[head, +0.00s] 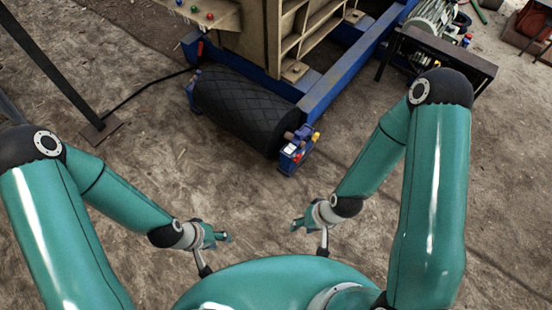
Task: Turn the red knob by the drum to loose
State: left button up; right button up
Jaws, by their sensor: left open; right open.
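A black drum (243,108) with a ribbed diamond pattern lies across the low blue frame. At its right end is a small blue bracket (290,160) with a red part (298,156) and a yellow part (316,137). An upright red piece (200,48) stands near the drum's far left end. I cannot tell for sure which red part is the knob, or how it is set. My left gripper (222,236) is open and empty, low over the ground in front of the drum. My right gripper (299,223) is open and empty, nearer the bracket but apart from it.
A tan machine body (262,38) stands behind the drum on blue beams (345,68). A panel (212,14) with several coloured buttons is at top left. A dark stand (102,128) with a pole and cable is at left. Dirt ground before the drum is clear.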

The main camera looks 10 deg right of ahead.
aim_at(297, 158)
jog(key=z, duration=1)
jog(key=i, duration=0.15)
jog(key=u, duration=2.45)
jog(key=k, duration=0.5)
jog(key=z, duration=1)
jog(key=i, duration=0.5)
jog(key=u, duration=0.2)
